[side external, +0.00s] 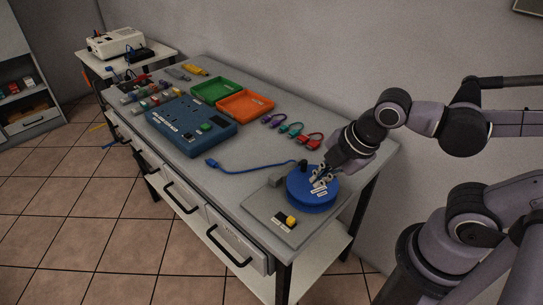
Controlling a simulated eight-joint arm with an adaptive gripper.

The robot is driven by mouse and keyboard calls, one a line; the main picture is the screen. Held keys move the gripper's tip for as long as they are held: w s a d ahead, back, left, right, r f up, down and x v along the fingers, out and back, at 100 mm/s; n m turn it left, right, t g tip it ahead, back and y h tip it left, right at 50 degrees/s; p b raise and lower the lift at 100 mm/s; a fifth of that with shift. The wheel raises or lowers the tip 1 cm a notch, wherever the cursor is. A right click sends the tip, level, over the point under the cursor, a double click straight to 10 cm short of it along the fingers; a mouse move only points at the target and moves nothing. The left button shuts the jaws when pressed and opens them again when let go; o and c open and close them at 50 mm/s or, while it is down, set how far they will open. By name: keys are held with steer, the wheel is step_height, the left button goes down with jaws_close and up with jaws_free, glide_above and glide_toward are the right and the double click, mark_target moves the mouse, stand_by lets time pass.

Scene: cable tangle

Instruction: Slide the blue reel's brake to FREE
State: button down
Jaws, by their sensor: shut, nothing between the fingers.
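The blue reel (312,191) sits on a grey base plate (268,222) at the near right end of the bench. A blue cable (245,170) runs from it to the left and ends in a blue plug (211,162) on the bench. A small yellow piece on a dark block (290,220) sits at the front of the plate; it may be the brake, but its labels are too small to read. My gripper (320,183) is shut and empty, with its fingertips over the top of the reel. Whether they touch it I cannot tell.
A blue box with sockets (190,128) stands mid-bench. Green (216,90) and orange (245,105) trays lie behind it. Purple, teal and red coiled cables (290,130) lie along the back edge. A grey block (276,181) stands left of the reel.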

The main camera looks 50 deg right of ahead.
mark_target(291, 221)
steer(key=s+a+f+n+g, duration=0.2)
steer(key=s+a+f+n, duration=0.1)
steer(key=n, duration=1.6)
steer(key=shift+s+a+n+h, duration=0.35)
steer(key=shift+s+a, duration=0.2)
steer(key=shift+s, duration=0.65)
steer(key=shift+f, duration=0.1)
steer(key=shift+x, duration=4.8)
steer(key=shift+w, duration=1.95)
